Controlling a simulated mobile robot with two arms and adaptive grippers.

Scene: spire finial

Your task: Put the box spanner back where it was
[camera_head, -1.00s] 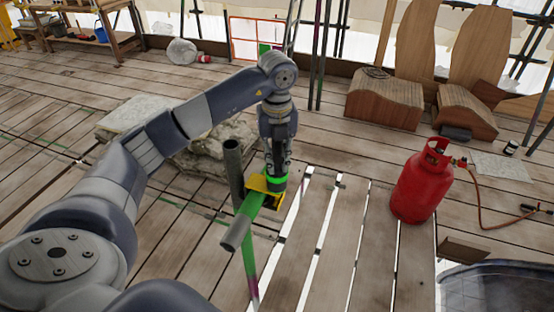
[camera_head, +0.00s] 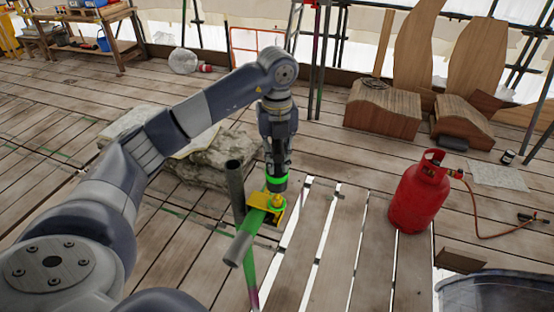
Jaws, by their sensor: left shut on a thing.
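My left gripper (camera_head: 277,168) points down in the middle of the view. It is shut on the box spanner (camera_head: 278,186), a short grey tube with a bright green band. The spanner is upright, just above a yellow coupler (camera_head: 270,212). A small yellow stud shows below the spanner's lower end; I cannot tell whether they touch. The coupler sits by a grey upright tube (camera_head: 235,188) and a tube with a grey open end (camera_head: 239,248). A green pole runs down below. My right gripper is not in view.
A red gas bottle (camera_head: 418,200) with a hose stands to the right. A pile of stone slabs (camera_head: 205,165) lies behind the tubes. Wooden blocks (camera_head: 383,108) stand at the back right, and a workbench (camera_head: 88,28) at the back left. The plank floor has open gaps.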

